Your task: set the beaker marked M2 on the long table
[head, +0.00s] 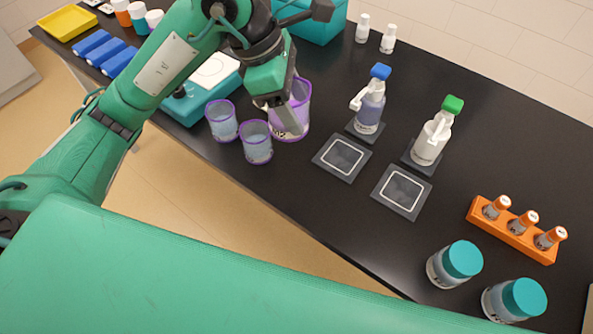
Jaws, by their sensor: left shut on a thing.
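A large clear beaker (302,104) with a purple rim is at the near side of the black long table (330,215). My left gripper (290,120) reaches down into it from above and is shut on it, hiding part of its rim and wall. I cannot tell whether its base touches the table. Two smaller purple-rimmed beakers, one at the left (222,122) and one nearer the front edge (257,145), stand upright beside it. The mark M2 is not legible on any of them. My right gripper is not in view.
Two dark pads with white squares (343,157) (402,190) lie to the right, before a blue-capped bottle (370,105) and a green-capped bottle (433,138). An orange rack (512,230) and teal-lidded jars (454,265) are farther right. A teal box (195,105) is left.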

